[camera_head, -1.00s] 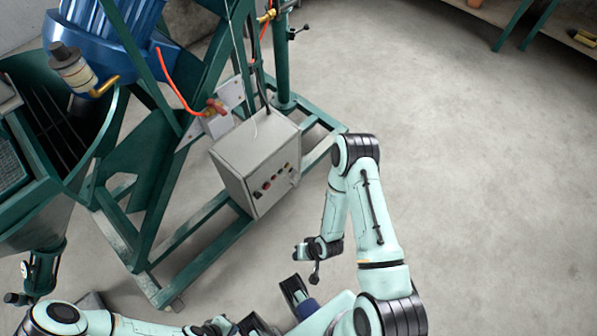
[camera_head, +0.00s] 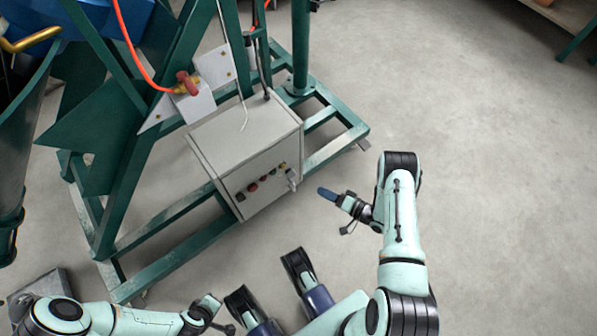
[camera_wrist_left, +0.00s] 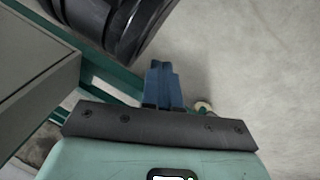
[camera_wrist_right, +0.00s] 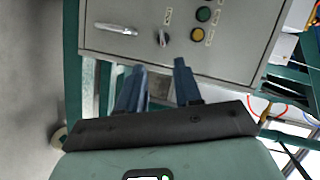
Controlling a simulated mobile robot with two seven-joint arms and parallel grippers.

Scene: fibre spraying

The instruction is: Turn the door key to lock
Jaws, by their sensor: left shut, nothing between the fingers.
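The grey control box (camera_head: 245,135) stands on the green machine frame. A small silver key-like handle (camera_wrist_right: 115,28) is on the box door in the right wrist view, near the door's edge; it shows small in the head view (camera_head: 292,178). My right gripper (camera_head: 322,191) points at the box door from the right, apart from it. In the right wrist view its blue fingers (camera_wrist_right: 160,66) are open and empty, below the handle and a black selector knob (camera_wrist_right: 162,38). My left gripper (camera_wrist_left: 161,66) is shut and empty, facing the floor, away from the door.
Green (camera_wrist_right: 203,14) and yellow (camera_wrist_right: 197,34) buttons sit beside the knob. The green frame's base beams (camera_head: 180,235) run along the floor under the box. The floor (camera_head: 480,180) to the right is clear.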

